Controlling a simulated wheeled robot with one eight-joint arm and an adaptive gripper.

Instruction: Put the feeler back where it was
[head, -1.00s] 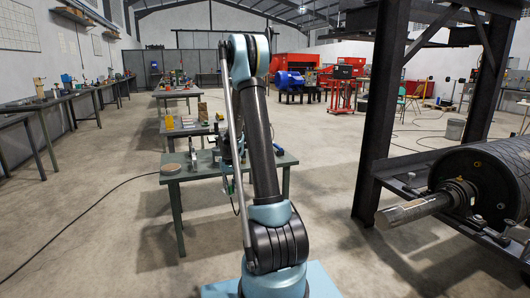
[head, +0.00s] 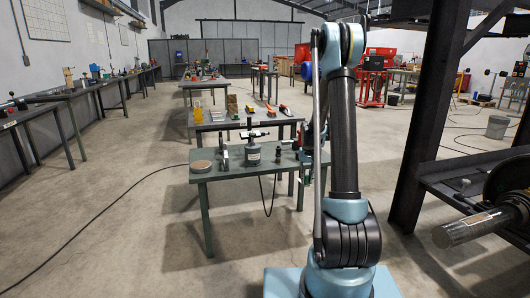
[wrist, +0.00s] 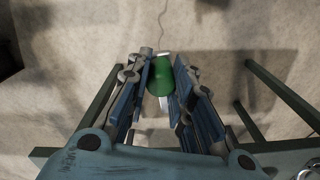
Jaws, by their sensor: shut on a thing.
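My gripper (wrist: 160,92) is shut on a green thing with a pale, thin part, which I take to be the feeler (wrist: 160,76). In the wrist view it sits between the blue-padded fingers, with the floor below. In the head view my gripper (head: 307,176) is small and partly hidden by my arm, at the right end of the near green table (head: 228,176). A bit of green shows there. I cannot tell how far above the tabletop level it is.
The near table carries a round tan disc (head: 201,166), a grey cylindrical device (head: 253,153) and small dark items. A second table (head: 215,125) stands behind it. A steel post (head: 428,130) and the pulley shaft (head: 462,230) are at right. Floor at left is open, with a cable.

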